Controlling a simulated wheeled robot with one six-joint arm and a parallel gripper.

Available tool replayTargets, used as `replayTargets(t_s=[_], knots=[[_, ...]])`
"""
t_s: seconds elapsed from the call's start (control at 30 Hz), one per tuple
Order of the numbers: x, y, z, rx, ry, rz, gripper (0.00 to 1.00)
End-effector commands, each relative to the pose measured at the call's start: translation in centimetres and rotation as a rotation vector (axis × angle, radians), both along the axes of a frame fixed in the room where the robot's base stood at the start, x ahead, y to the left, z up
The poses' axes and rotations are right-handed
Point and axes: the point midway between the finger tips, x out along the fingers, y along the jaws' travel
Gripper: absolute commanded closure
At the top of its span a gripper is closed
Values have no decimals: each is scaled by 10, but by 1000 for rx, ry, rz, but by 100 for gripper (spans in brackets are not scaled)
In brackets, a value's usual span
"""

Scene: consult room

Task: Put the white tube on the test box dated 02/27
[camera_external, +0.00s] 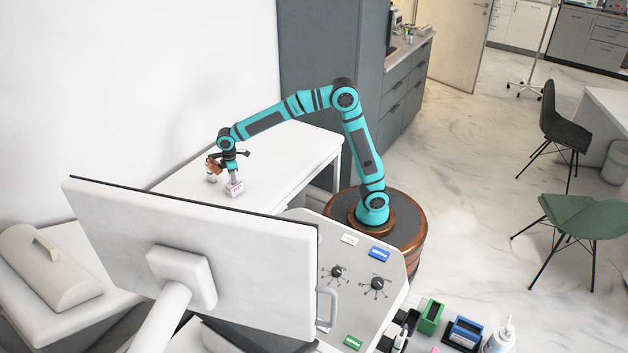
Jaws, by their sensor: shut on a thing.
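My gripper (229,164) points down over the white table (292,152), at the end of the teal arm. It is shut on what looks like the white tube (233,175), a small pale upright piece. The tube is directly above a small pink and white box (236,189) and seems to touch its top. The box has dark print on its front, too small to read as a date. The fingertips are small and partly hidden by the wrist parts.
A small pale object (211,178) is left of the box, below a brown part. A large monitor (190,255) blocks the near part of the table. A grey panel (375,265) with coloured labels is in front. The table's right half is clear.

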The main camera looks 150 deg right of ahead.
Motion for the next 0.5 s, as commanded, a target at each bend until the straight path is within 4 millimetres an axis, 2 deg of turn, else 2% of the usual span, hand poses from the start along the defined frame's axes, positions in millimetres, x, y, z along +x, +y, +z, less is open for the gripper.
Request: replayTargets(t_s=[0.4, 0.43, 0.5], knots=[[0, 0, -8, 1, 1, 0, 95], [0, 0, -7, 0, 0, 0, 69], [0, 0, -7, 0, 0, 0, 55]])
